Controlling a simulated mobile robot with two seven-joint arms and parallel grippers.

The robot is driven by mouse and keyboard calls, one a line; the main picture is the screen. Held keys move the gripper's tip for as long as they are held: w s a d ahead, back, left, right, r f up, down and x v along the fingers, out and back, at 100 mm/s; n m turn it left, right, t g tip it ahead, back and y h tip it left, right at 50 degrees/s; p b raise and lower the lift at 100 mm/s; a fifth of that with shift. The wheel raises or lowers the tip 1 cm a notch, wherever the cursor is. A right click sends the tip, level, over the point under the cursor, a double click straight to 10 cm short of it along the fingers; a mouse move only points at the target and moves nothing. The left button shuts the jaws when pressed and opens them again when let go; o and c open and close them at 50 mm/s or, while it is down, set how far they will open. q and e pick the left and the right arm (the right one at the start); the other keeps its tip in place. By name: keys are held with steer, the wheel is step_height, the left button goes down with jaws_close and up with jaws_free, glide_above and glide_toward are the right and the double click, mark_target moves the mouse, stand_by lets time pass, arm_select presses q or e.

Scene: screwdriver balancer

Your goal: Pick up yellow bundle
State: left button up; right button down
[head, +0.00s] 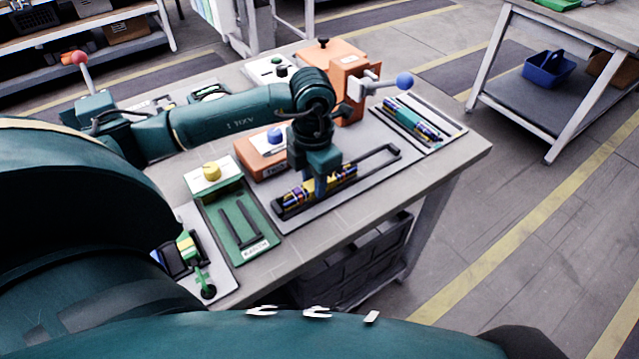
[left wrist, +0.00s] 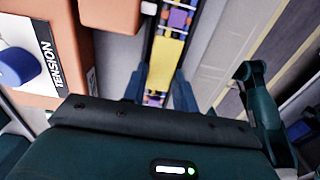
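The yellow bundle (head: 345,173), with purple bands, lies in a long black tray (head: 281,211) on the workbench. My left gripper (head: 318,192) points down over the tray and hides the middle of the bundle. In the left wrist view the bundle (left wrist: 167,62) runs up between my two fingers (left wrist: 160,92). The fingers are apart, one on each side of it; I see no clear grip on it. My right gripper is not in view.
An orange box marked TENSION (left wrist: 88,45) with a blue knob stands close beside the tray. A taller orange machine (head: 350,72) with a blue ball handle is behind. A green fixture (head: 238,238) lies to the left. The bench's front right edge is clear.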

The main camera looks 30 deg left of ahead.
arm_select(q)
steer(key=c, duration=0.5)
steer(key=shift+r, duration=0.15)
steer(key=shift+c, duration=0.2)
